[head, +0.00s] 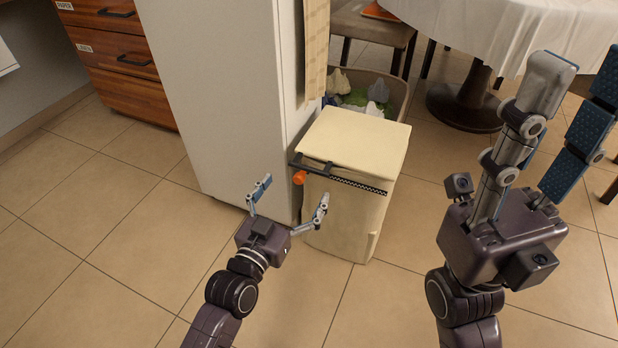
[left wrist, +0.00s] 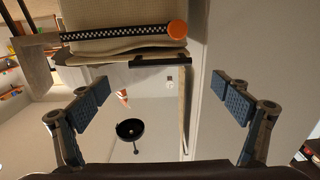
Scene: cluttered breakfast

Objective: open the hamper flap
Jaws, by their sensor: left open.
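The hamper (head: 345,225) is a cream, box-shaped bin standing on the floor beside a white cabinet. Its flap (head: 355,138) lies flat over the top and looks shut. Along the front edge are a black bar (head: 312,167), an orange knob (head: 299,177) and a black checkered strip (head: 358,184). The left wrist view also shows the orange knob (left wrist: 177,29), the strip (left wrist: 110,36) and the bar (left wrist: 160,61). My left gripper (head: 291,202) is open and empty, just in front of and below the knob. My right gripper (head: 569,108) has its fingers apart, away from the hamper at right.
The tall white cabinet (head: 215,90) stands close on the hamper's left. A bin (head: 390,88) with crumpled items is behind the hamper. A chair (head: 372,28) and a round table with a white cloth (head: 490,25) are at the back. The floor in front is clear.

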